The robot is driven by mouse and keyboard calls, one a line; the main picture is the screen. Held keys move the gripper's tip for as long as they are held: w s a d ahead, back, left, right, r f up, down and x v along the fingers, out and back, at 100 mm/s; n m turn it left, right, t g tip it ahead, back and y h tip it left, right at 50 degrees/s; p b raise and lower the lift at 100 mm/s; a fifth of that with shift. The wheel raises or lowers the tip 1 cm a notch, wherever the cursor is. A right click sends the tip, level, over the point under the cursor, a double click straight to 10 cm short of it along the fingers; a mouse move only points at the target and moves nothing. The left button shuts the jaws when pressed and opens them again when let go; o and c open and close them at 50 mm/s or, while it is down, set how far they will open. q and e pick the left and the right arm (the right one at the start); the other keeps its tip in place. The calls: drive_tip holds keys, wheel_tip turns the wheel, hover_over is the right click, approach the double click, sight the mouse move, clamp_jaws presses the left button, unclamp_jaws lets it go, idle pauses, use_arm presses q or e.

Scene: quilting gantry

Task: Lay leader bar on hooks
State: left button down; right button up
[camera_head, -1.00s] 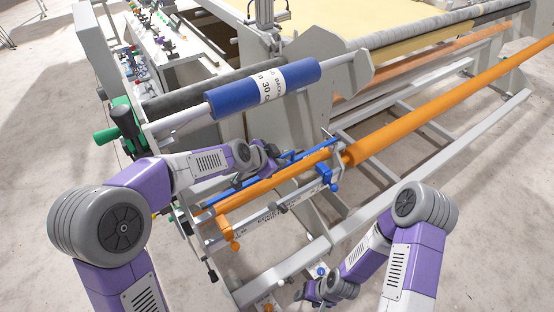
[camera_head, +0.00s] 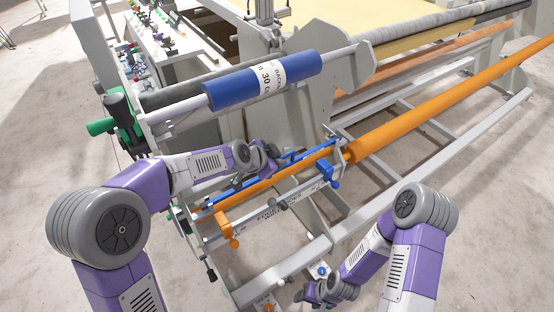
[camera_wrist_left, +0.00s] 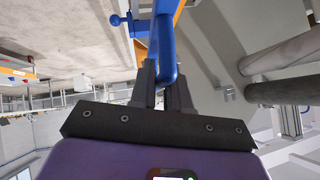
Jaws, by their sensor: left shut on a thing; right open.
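A long blue bar (camera_head: 310,153) lies slantwise along the near frame in the head view, beside an orange roller (camera_head: 440,100). My left gripper (camera_head: 270,160) is at the bar; in the left wrist view its fingers (camera_wrist_left: 166,85) are shut on the blue piece (camera_wrist_left: 163,45). A blue bracket (camera_head: 328,174) and an orange bracket (camera_head: 224,222) sit on the pale marked rail (camera_head: 280,205) in front of the bar. I cannot tell whether the bar touches them. My right gripper (camera_head: 308,294) is low in the head view, open, apart from the bar; its fingertips are small.
A blue labelled roll (camera_head: 235,92) on a pale tube lies above and behind my left forearm. A green handle (camera_head: 101,127) sticks out at the left. Grey frame beams (camera_head: 300,255) run below the rail. Bare floor (camera_head: 480,230) is clear at the right.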

use_arm(q)
drive_tip(key=c, duration=1)
unclamp_jaws()
drive_tip(key=shift+f, duration=0.15)
drive_tip(key=p+v, duration=0.1)
drive_tip(key=v, duration=0.6)
drive_tip(key=shift+s+a+r, duration=0.1)
drive_tip(key=shift+s+r, duration=0.1)
